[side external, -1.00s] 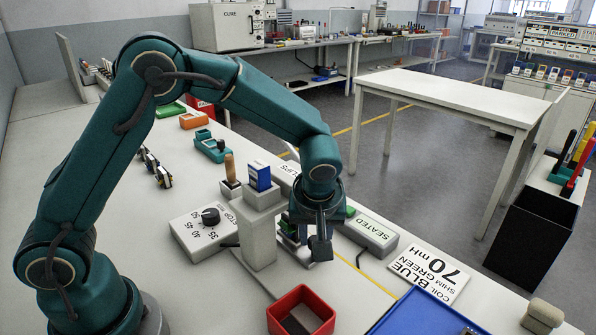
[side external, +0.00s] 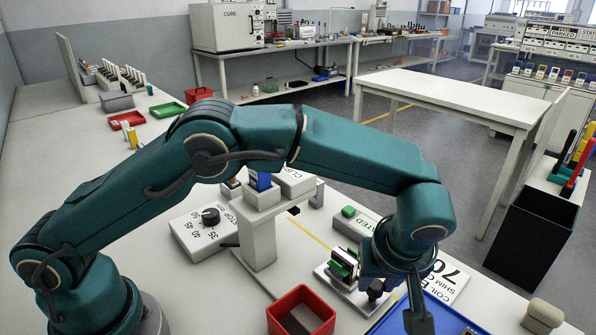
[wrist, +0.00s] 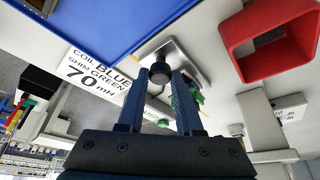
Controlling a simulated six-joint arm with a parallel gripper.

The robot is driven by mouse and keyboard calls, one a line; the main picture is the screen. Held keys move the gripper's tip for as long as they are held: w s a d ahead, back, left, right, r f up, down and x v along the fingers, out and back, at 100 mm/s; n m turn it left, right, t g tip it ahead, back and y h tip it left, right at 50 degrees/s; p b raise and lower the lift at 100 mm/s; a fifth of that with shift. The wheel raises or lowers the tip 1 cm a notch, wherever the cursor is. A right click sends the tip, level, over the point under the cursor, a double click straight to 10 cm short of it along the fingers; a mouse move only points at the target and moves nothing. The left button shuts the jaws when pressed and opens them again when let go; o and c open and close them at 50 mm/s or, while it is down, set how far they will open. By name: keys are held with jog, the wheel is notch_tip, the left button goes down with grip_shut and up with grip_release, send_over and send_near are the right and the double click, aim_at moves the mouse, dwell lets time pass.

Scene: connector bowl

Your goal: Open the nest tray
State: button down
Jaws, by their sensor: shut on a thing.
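The nest tray (side external: 322,271) is a pale metal plate with a dark round knob (side external: 376,288) at its front right end. A nest block with green and dark parts (side external: 344,263) stands on it. In the wrist view the tray (wrist: 188,52) lies beyond the fingertips and the knob (wrist: 160,72) sits between them. My gripper (wrist: 158,80) is shut on the knob. In the side view my wrist (side external: 405,255) hides part of the tray's right side, and the finger contact is partly hidden.
A red bin (side external: 302,310) stands in front, left of the tray. A blue tray (side external: 440,318) lies close at the right. A label card (side external: 455,282) reading 70 mH, a SEATED box (side external: 350,226), a dial box (side external: 205,232) and a grey post (side external: 260,240) are nearby.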

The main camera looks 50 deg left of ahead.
jog(key=c, duration=0.6)
grip_release()
jog(key=shift+r, duration=0.1)
jog(key=v, duration=0.5)
